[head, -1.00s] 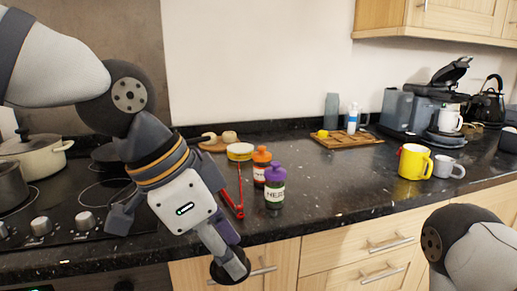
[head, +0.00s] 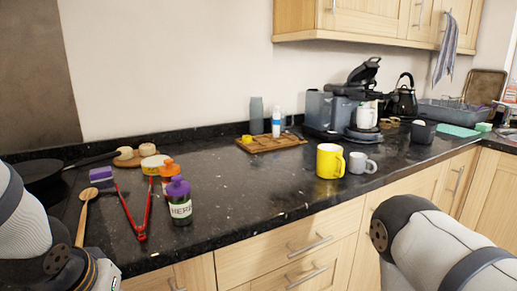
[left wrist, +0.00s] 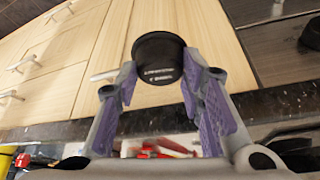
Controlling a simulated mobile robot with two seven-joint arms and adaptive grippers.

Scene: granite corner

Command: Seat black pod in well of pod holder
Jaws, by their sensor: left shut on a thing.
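The black pod (left wrist: 160,60) is between the fingertips of my left gripper (left wrist: 156,78) in the left wrist view, and the gripper is shut on it. The pod has small pale lettering on its side. It hangs in front of the light wood cupboards. In the head view only part of my left arm shows at the lower left; its gripper and the pod are out of that view. A dark coffee machine (head: 318,108) with a raised lid (head: 366,70) stands on the counter at the back right. I cannot make out its pod holder or well. My right gripper is not in view.
A yellow mug (head: 329,162) and a grey mug (head: 360,162) stand before the machine. A wooden board (head: 272,144) with bottles is left of it. Red tongs (head: 134,222), a purple-capped bottle (head: 180,205) and a wooden spoon (head: 84,215) lie or stand at left. The middle counter is clear.

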